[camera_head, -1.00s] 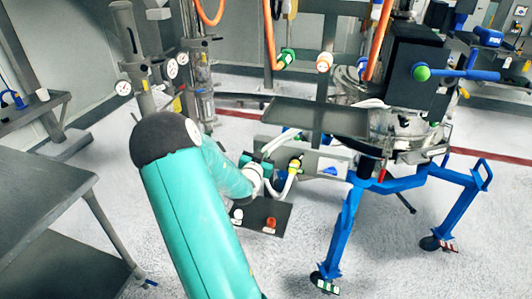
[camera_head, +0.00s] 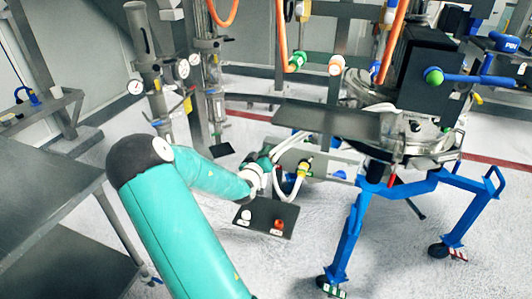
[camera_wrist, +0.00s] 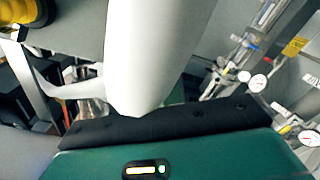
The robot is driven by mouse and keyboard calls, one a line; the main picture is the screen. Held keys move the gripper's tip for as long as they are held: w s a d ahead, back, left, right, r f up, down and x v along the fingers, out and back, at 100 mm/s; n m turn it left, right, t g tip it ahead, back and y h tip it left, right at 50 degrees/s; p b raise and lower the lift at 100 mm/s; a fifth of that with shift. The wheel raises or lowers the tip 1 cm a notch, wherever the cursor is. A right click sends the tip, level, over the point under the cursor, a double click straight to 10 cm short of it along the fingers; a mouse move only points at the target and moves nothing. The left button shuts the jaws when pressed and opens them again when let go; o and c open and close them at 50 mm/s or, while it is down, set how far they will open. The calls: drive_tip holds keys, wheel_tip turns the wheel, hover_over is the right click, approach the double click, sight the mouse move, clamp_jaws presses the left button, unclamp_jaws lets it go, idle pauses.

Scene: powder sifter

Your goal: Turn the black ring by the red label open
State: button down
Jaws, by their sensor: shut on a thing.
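My gripper (camera_head: 300,165) reaches in at the low grey unit (camera_head: 318,160) under the dark shelf. Its white fingers curve above and below a small yellow fitting (camera_head: 304,169). The gripper is shut on a part there, but the fingers hide what they hold. In the wrist view a wide white finger (camera_wrist: 150,55) fills the middle, and a yellow part (camera_wrist: 22,14) shows at top left. I cannot make out the black ring or a red label at the fingertips.
A dark plate (camera_head: 262,217) with a white knob and a red knob (camera_head: 279,224) lies below the gripper. A blue wheeled frame (camera_head: 345,235) stands to the right. A dark shelf (camera_head: 310,117) hangs above. Grey tables (camera_head: 40,200) are at the left.

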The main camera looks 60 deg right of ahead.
drive_tip(key=shift+f, duration=0.1)
idle(0.3)
drive_tip(key=c, duration=1.5)
unclamp_jaws()
drive_tip(key=shift+a, duration=0.1)
drive_tip(key=a, duration=0.4)
drive_tip(key=s+a, duration=0.1)
drive_tip(key=a, duration=0.4)
drive_tip(key=s+a, duration=0.1)
drive_tip(key=a, duration=0.3)
drive_tip(key=shift+s+a, duration=0.1)
drive_tip(key=shift+a, duration=0.2)
